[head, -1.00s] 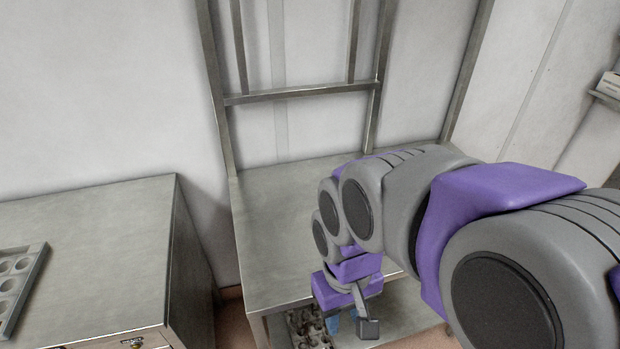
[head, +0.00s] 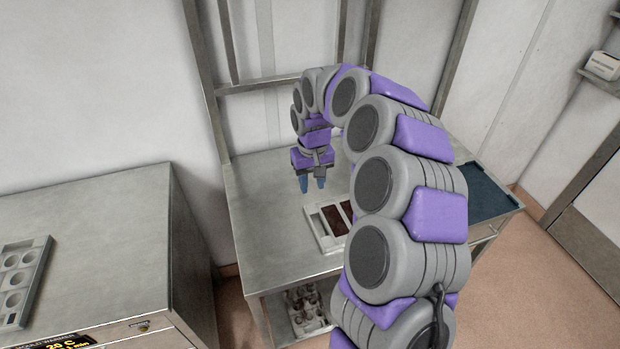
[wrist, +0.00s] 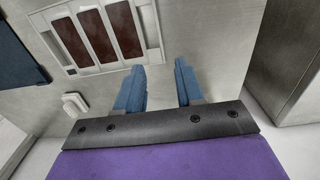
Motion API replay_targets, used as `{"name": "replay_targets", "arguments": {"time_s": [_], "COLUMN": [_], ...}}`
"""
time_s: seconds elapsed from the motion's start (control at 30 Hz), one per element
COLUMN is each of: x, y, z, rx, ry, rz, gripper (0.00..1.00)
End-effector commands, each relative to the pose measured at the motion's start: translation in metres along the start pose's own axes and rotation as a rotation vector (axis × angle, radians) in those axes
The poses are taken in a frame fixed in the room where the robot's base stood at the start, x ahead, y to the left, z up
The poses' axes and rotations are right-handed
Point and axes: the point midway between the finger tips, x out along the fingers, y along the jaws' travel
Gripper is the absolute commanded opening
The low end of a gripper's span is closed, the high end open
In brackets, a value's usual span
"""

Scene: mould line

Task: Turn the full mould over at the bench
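The mould (head: 315,224) is a pale, flat frame with dark brown filling in its long cavities. It lies flat on the metal bench (head: 262,232), filled side up, partly hidden by my arm in the head view. The wrist view shows the mould (wrist: 147,30) with three brown-filled cavities. My gripper (head: 312,184) points down above the bench, just behind and left of the mould in the head view. Its blue fingers (wrist: 160,85) are apart with nothing between them, and they are clear of the mould.
A dark blue mat (head: 487,193) lies at the bench's right end. A small white item (wrist: 74,105) sits near the mould. A tray with round holes (head: 306,318) is on the lower shelf. Another holed tray (head: 22,282) lies on the left counter (head: 110,235). Metal uprights stand behind the bench.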

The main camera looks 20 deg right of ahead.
Motion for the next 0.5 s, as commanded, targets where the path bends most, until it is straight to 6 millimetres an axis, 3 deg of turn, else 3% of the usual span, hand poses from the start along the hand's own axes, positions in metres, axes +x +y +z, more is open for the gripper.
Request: {"name": "replay_targets", "arguments": {"time_s": [0.37, 0.5], "x": [0.002, 0.013], "y": [-0.007, -0.008], "z": [-0.001, -0.001], "rx": [0.001, 0.000], "ry": [-0.002, -0.006], "rz": [0.007, 0.007], "gripper": [0.37, 0.37]}}
